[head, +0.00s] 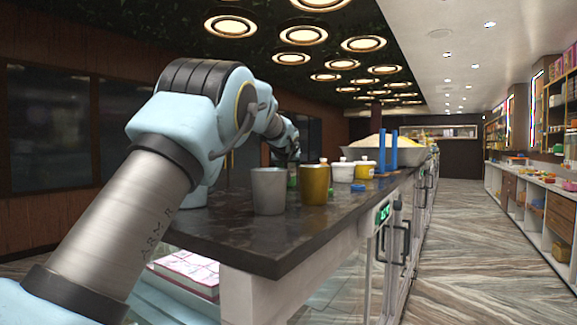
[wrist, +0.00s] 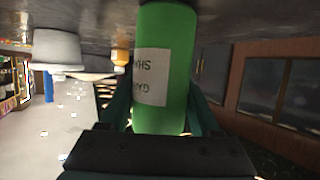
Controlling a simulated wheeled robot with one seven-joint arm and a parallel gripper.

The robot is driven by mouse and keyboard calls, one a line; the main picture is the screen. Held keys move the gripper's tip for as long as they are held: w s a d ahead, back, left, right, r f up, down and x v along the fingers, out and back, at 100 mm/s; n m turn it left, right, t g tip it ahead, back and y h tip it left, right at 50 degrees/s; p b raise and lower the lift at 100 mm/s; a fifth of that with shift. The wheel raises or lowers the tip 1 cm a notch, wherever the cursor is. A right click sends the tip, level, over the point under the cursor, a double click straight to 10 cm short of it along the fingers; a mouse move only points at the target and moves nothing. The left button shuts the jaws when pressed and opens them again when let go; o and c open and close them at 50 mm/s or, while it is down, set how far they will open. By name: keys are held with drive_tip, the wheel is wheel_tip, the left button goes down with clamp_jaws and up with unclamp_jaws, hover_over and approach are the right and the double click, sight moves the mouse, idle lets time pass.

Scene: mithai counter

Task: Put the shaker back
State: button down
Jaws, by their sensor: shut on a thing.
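The green shaker (wrist: 172,50) with a white label fills the middle of the wrist view, which looks upside down. My gripper (wrist: 160,112) is shut on it, with a teal finger on each side. In the head view my gripper is low over the counter behind the cups. Only a sliver of green (head: 292,181) shows there between two cups, and the fingers are mostly hidden.
A grey metal cup (head: 268,191) and a brass cup (head: 314,186) stand near the counter's (head: 240,237) front end. White tub (head: 343,172), yellow tub (head: 366,169), blue posts (head: 393,152) and a wide metal bowl (head: 418,156) stand behind. The near left counter corner is clear.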

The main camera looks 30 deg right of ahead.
drive_tip(key=shift+f, duration=0.1)
drive_tip(key=shift+c, duration=0.5)
unclamp_jaws()
drive_tip(key=b+v, duration=0.5)
drive_tip(key=v, duration=0.7)
